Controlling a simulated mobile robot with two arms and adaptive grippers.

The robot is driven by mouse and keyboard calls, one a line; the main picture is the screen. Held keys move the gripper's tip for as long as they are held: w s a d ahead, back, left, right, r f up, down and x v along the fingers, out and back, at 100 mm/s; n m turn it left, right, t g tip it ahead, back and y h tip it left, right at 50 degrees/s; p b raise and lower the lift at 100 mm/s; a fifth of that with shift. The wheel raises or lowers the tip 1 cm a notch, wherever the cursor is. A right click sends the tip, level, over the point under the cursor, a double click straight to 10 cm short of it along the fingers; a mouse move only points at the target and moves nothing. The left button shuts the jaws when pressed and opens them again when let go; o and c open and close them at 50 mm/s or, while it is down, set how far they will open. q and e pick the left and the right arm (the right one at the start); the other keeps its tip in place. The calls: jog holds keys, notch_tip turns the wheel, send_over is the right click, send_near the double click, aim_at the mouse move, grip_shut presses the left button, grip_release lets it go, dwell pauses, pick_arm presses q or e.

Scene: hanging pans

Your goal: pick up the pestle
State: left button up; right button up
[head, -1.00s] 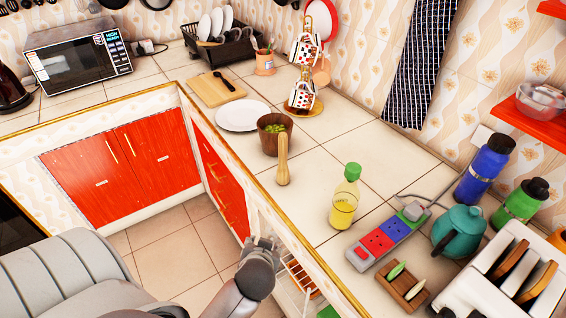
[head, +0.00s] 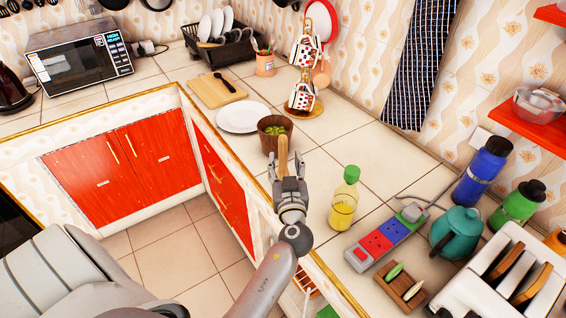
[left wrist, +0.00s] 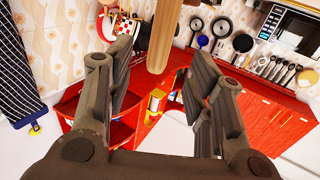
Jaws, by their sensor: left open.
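The pestle (head: 283,152) is a light wooden rod that stands upright on the tiled counter, just in front of the brown mortar (head: 268,140) with green contents. My left gripper (head: 288,172) is open, its fingers pointing at the pestle and hiding its lower part in the head view. In the left wrist view, the pestle (left wrist: 165,38) comes down from the top edge, between and beyond the two spread fingers (left wrist: 160,88). I cannot tell from the frames whether a finger touches it. My right gripper is not in view.
A yellow bottle with a green cap (head: 344,200) stands to the right of my left gripper. A white plate (head: 243,117) lies behind the mortar. A power strip (head: 385,240) and a teal teapot (head: 456,235) are further right. The counter's gold front edge runs below the gripper.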

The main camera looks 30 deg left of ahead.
aim_at(283, 150)
pick_arm(q)
jog(key=x, duration=0.2)
jog(key=shift+w+a, duration=0.2)
jog(key=shift+w, duration=0.05)
jog(key=shift+w+a+p, duration=0.3)
jog(key=shift+w+p, duration=0.05)
jog(key=shift+p, duration=0.2)
jog(key=shift+f+p+x, duration=0.2)
jog(key=shift+p+x, duration=0.1)
jog(key=shift+x, duration=0.75)
jog(key=shift+f+p+x, duration=0.15)
jog(key=shift+p+x, duration=0.15)
jog(key=shift+x, duration=0.8)
jog(key=shift+c, duration=0.2)
grip_shut()
jog(key=shift+r, duration=0.15)
